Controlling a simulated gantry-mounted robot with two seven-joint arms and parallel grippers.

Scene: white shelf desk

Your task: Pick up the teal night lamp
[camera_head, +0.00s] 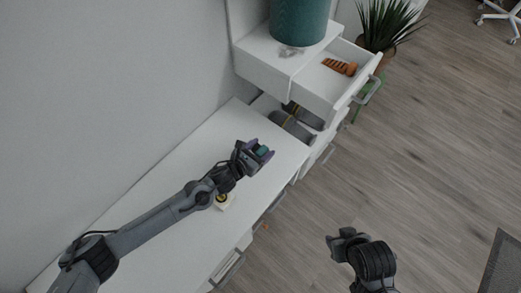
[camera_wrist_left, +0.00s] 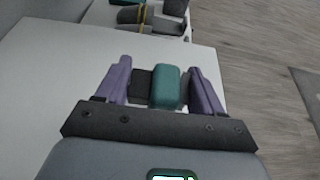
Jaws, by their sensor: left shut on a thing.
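A small rounded teal thing (camera_head: 262,151) with a dark part beside it, seemingly the teal night lamp, is between the purple fingers of my left gripper (camera_head: 256,154). In the left wrist view the same teal lamp (camera_wrist_left: 166,87) shows between both fingers, and the left gripper (camera_wrist_left: 160,78) is shut on it. It is over the white desk top; the height above it is hard to tell. My right gripper (camera_head: 345,240) is at the lower right, over the floor and away from the desk; its jaws do not show clearly.
A large teal cylinder (camera_head: 299,20) stands on the raised white shelf unit (camera_head: 262,62). An open drawer (camera_head: 325,88) there holds an orange thing (camera_head: 340,66). Dark grey items (camera_head: 290,122) lie below the unit. A small whitish-yellow object (camera_head: 222,201) is on the desk (camera_head: 165,175) under my left arm.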

